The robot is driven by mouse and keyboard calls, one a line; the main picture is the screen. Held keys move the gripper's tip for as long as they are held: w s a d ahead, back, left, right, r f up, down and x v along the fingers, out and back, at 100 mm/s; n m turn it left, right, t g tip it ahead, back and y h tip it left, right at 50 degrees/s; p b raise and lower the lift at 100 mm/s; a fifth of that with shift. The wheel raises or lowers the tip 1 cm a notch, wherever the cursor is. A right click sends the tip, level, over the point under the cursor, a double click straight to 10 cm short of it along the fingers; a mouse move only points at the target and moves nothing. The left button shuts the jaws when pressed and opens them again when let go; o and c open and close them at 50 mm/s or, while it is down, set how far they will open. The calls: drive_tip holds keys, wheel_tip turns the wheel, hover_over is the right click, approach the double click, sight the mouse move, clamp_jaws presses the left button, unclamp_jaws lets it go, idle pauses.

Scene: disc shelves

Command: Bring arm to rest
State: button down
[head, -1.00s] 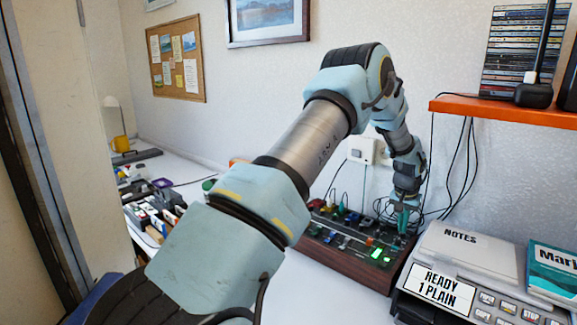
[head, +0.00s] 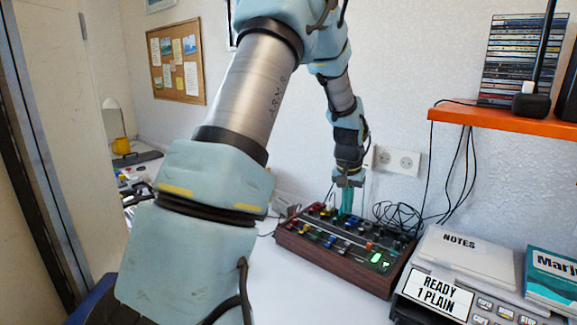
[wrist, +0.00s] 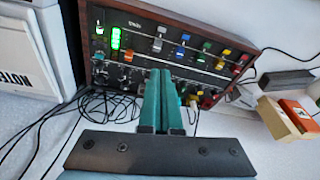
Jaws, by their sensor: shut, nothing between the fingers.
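My gripper (head: 347,205) points down over the back part of the mixer-like panel (head: 318,261) in the head view. Its teal fingers are shut and hold nothing. In the wrist view, the shut fingers (wrist: 163,85) lie in front of the panel (wrist: 160,19), which has coloured sliders and lit green lights. I cannot tell from these views how far the fingertips are from the panel. My arm reaches from the lower left of the head view, up past the top edge, and down to the gripper.
An orange shelf (head: 505,121) with a disc stack (head: 515,58) is at the right. A printer-like machine (head: 460,268) stands right of the panel. Dark cables (head: 398,218) lie behind it. A wall socket (head: 397,161) is above. White table shows in front of the panel.

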drive_tip(key=s+a+r+n, duration=0.2)
drive_tip(key=s+a, duration=0.8)
drive_tip(key=a, duration=0.1)
drive_tip(key=s+a+r+n, duration=0.1)
drive_tip(key=s+a+n, duration=0.1)
drive_tip(key=s+a, duration=0.8)
drive_tip(key=shift+s+a+r+n+g+y, duration=0.2)
drive_tip(key=shift+a+r+n+g+y, duration=0.15)
drive_tip(key=shift+a, duration=0.75)
drive_tip(key=c, duration=1.5)
unclamp_jaws()
